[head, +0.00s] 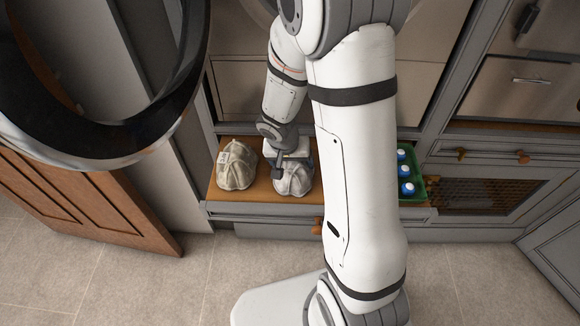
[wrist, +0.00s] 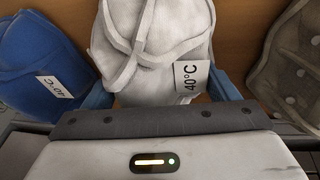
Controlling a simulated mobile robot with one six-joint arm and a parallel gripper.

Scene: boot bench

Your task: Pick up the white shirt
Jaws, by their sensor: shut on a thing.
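The white shirt (wrist: 155,45) is a crumpled white bundle with a "40°C" tag, between the two blue fingers of my gripper (wrist: 161,92) in the wrist view. My gripper is shut on it, with a finger at each side. In the head view the white shirt (head: 295,182) is on the wooden bench top, under my gripper (head: 291,168), which partly covers it. I cannot tell whether it is lifted off the wood.
A beige dotted bundle (head: 237,165) lies left on the bench (head: 262,190). A blue bundle with a tag (wrist: 45,65) shows in the wrist view. A green crate (head: 418,187) of blue-capped bottles stands right, past my arm. A brown door (head: 90,200) stands at left.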

